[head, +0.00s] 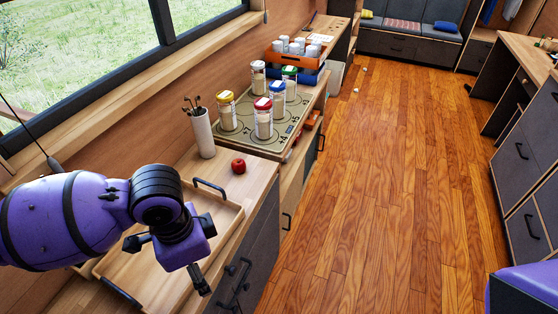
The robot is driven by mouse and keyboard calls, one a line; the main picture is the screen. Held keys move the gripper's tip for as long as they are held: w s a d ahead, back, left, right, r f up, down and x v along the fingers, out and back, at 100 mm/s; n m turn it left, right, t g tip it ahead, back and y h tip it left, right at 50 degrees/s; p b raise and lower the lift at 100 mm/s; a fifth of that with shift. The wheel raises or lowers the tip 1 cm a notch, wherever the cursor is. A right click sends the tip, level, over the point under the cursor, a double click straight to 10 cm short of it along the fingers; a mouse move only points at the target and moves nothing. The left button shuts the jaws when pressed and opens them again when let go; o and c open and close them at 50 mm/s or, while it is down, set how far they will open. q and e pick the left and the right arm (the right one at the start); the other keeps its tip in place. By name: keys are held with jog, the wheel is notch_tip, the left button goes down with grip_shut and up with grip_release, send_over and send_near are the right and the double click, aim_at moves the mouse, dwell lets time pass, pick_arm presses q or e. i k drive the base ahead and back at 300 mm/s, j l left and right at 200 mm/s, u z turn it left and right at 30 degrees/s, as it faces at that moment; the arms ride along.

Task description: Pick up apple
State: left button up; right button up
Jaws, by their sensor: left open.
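A red apple (239,166) sits on the wooden counter, just beyond the far handle of a wooden tray and to the right of a white utensil holder. My purple left arm comes in from the left over the tray. My left gripper (201,281) points down near the counter's front edge, nearer than the apple and apart from it. It is open and seems empty; its fingers are small and dark here. My right gripper is not in view.
The wooden tray (228,222) lies beneath my left arm. The white utensil holder (203,134) stands close to the apple. Several lidded jars (263,118) stand on the cooktop (242,138) behind. A wooden floor aisle (370,200) lies clear to the right.

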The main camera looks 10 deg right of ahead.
aim_at(238, 166)
jog(key=i+l+u, duration=0.15)
jog(key=i+l, duration=0.8)
jog(key=l, duration=0.15)
